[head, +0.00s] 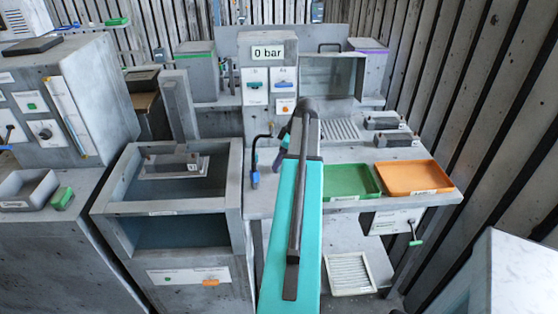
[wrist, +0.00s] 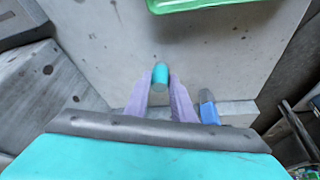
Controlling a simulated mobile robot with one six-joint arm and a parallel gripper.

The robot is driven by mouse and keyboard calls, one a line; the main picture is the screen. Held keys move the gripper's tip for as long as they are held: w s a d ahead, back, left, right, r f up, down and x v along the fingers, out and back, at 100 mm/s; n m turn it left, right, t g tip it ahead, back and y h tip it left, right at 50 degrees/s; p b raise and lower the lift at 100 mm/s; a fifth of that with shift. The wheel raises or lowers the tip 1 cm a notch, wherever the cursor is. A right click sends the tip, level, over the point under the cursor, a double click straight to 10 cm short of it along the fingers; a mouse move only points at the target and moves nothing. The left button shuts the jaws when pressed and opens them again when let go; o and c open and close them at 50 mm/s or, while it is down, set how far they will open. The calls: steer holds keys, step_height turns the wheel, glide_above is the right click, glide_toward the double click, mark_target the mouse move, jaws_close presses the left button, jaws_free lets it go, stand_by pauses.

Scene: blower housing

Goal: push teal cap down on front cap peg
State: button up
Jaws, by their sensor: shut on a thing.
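In the wrist view the lavender fingers of my gripper (wrist: 161,82) are shut on the small teal cap (wrist: 161,75). The cap sits between the fingertips, and a grey round face shows at its near end. The grey worktop lies behind it. In the head view my own arm covers most of the gripper; only a little lavender shows at its left edge. I cannot make out the front cap peg in either view, nor whether the cap touches it.
A green tray (head: 350,182) and an orange tray (head: 415,178) stand right of my arm on the worktop. A blue-ended hose (head: 255,178) hangs left of my arm; a blue-ended part (wrist: 209,112) shows right of the fingers in the wrist view. A 0 bar display (head: 267,52) stands behind.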

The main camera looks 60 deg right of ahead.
steer(key=o, duration=1.1)
steer(key=shift+s+r, duration=0.1)
steer(key=shift+r, duration=0.05)
steer(key=b+v, duration=0.3)
steer(key=v, duration=1)
steer(key=shift+s+r, duration=0.15)
steer(key=shift+r, duration=0.05)
steer(key=shift+d+r, duration=0.1)
steer(key=shift+d, duration=0.05)
